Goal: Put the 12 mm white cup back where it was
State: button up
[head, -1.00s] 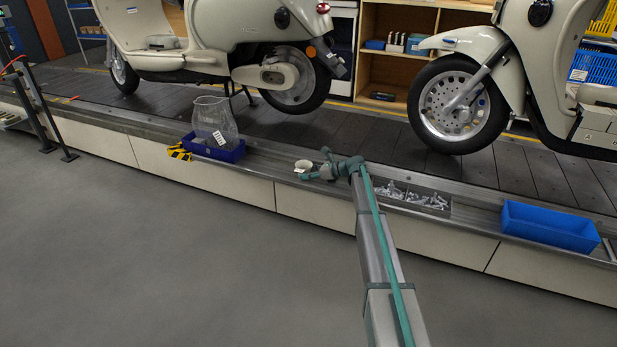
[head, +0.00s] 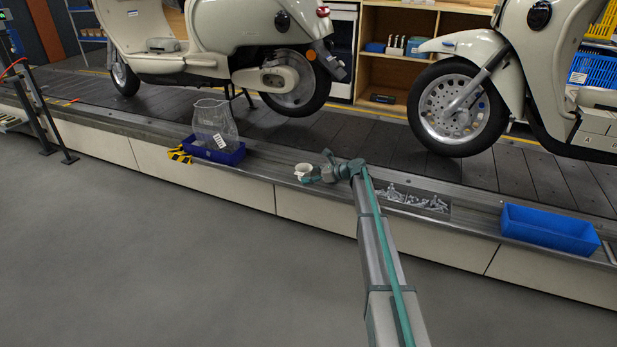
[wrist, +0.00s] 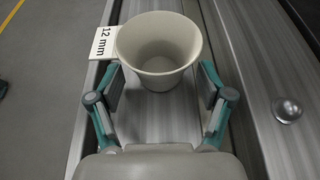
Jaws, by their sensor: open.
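The white cup (wrist: 158,50) stands upright and empty on the metal ledge, with a "12 mm" tag (wrist: 103,43) on its left side in the wrist view. It also shows in the head view (head: 303,170), at the end of my arm. My gripper (wrist: 160,72) is open, with one finger on each side of the cup's lower body. Gaps seem to show between fingers and cup, but contact low down cannot be told. In the head view my gripper (head: 314,176) is small beside the cup.
Along the ledge are a blue tray (head: 232,157) with a clear bag (head: 214,122) at left, a recessed tray of metal parts (head: 436,210) right of my arm, and an empty blue bin (head: 548,229) farther right. Two cream scooters (head: 215,35) stand on the slat conveyor (head: 350,135) behind.

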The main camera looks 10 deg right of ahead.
jog(key=p+v, duration=0.3)
jog(key=v, duration=0.8)
jog(key=shift+s+d+r, duration=0.1)
jog(key=shift+d, duration=0.05)
